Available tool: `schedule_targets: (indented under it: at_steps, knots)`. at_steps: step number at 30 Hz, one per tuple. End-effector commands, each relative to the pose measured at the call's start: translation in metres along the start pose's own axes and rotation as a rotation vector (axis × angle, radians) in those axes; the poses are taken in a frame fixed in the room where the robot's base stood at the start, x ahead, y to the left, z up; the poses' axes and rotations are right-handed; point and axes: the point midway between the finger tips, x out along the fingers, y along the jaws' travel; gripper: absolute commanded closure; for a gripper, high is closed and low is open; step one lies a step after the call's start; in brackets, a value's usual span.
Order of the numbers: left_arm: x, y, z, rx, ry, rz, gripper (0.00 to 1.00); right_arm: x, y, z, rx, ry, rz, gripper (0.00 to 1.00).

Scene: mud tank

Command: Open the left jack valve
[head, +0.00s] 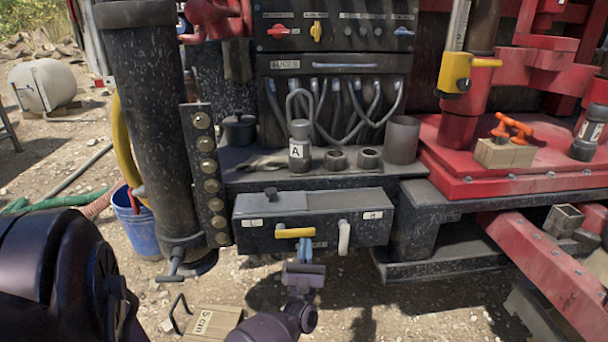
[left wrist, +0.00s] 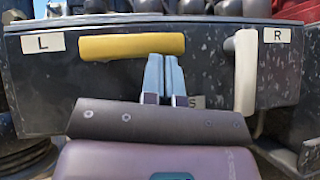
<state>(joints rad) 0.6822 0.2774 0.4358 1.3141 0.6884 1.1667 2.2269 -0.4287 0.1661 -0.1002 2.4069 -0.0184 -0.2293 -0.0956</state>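The left jack valve is the yellow lever (head: 295,233) next to the L label on a dark control box (head: 312,206). It lies horizontal and also shows in the left wrist view (left wrist: 112,47). The right lever (head: 344,238) is white, hangs straight down, and sits next to the R label; it also shows in the left wrist view (left wrist: 246,72). My left gripper (head: 305,245) is below the yellow lever's right end. Its two blue-grey fingers (left wrist: 165,60) are together with nothing between them, tips at the lever's lower edge. I cannot tell whether they touch. My right gripper is out of view.
A dark bench with cups and a bottle marked A (head: 299,152) is above the box. A thick black cylinder (head: 150,120) stands to the left. A blue bucket (head: 138,220) and a wooden box (head: 213,322) are on the gravel. A red beam (head: 555,270) is at right.

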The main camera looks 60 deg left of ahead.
Motion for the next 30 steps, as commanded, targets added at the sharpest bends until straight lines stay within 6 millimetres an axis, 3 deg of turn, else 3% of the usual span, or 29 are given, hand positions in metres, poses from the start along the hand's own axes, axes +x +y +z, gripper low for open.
schedule_targets:
  at_steps: [8,21,30]
  knots:
    - [-0.016,-0.001,-0.001,-0.001,0.003,-0.002,1.0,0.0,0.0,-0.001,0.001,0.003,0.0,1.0]
    - [-0.091,0.0,-0.001,0.001,0.002,-0.002,1.0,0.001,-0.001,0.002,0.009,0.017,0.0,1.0]
    - [-0.108,0.0,0.0,0.0,0.0,0.0,1.0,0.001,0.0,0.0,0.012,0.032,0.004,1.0]
